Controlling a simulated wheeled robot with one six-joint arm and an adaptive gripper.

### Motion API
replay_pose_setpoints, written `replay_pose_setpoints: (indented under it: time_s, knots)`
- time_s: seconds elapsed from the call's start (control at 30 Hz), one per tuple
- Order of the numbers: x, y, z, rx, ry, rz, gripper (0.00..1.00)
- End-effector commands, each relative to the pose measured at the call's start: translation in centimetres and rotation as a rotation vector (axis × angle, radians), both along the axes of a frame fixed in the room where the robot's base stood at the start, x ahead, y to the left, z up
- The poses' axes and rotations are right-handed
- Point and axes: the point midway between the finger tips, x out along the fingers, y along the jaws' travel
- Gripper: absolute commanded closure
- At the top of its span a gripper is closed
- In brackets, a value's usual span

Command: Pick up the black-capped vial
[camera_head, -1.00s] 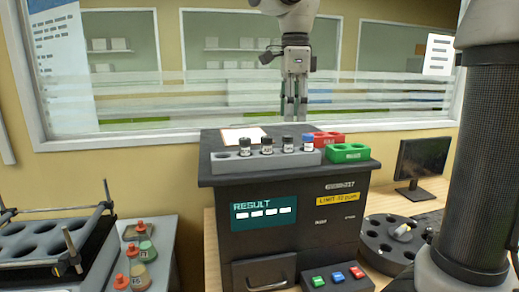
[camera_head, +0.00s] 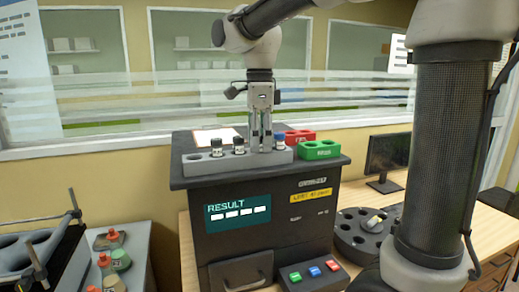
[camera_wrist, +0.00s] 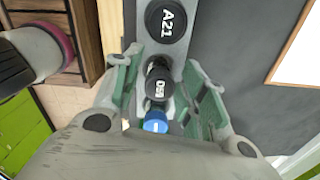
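A grey rack (camera_head: 195,168) on top of the black analyser holds a row of vials. Two black-capped vials (camera_head: 216,147) and (camera_head: 238,145) stand upright at its left and middle. A blue-capped vial (camera_head: 280,142) stands at its right end. My gripper (camera_head: 261,148) points down between them over the rack. In the wrist view my gripper (camera_wrist: 163,88) is open, its fingers on either side of a black cap marked 050 (camera_wrist: 160,84), with gaps visible. A black cap marked A21 (camera_wrist: 166,20) and the blue cap (camera_wrist: 155,123) are in line with it.
Red (camera_head: 300,137) and green (camera_head: 320,150) racks stand close to the right of the grey rack. The analyser (camera_head: 265,190) has coloured buttons at its front. A black carousel (camera_head: 347,228) and a monitor (camera_head: 387,157) are at right; red-capped bottles (camera_head: 105,260) at lower left.

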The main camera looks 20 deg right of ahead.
Motion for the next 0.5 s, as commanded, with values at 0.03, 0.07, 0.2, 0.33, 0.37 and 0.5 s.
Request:
replay_pose_setpoints:
  time_s: [0.03, 0.07, 0.2, 0.33, 0.37, 0.5]
  knots:
    - [0.0, 0.0, 0.01, 0.0, 0.0, 0.0, 0.74]
    - [0.0, 0.0, 0.01, 0.0, 0.0, 0.0, 0.79]
    - [0.0, 0.0, 0.02, 0.0, 0.0, 0.0, 0.98]
    - [0.01, 0.0, 0.02, 0.0, 0.0, 0.0, 0.98]
    - [0.01, 0.0, 0.02, 0.0, 0.0, 0.0, 0.98]
    - [0.04, 0.01, 0.43, 0.001, -0.002, 0.0, 0.98]
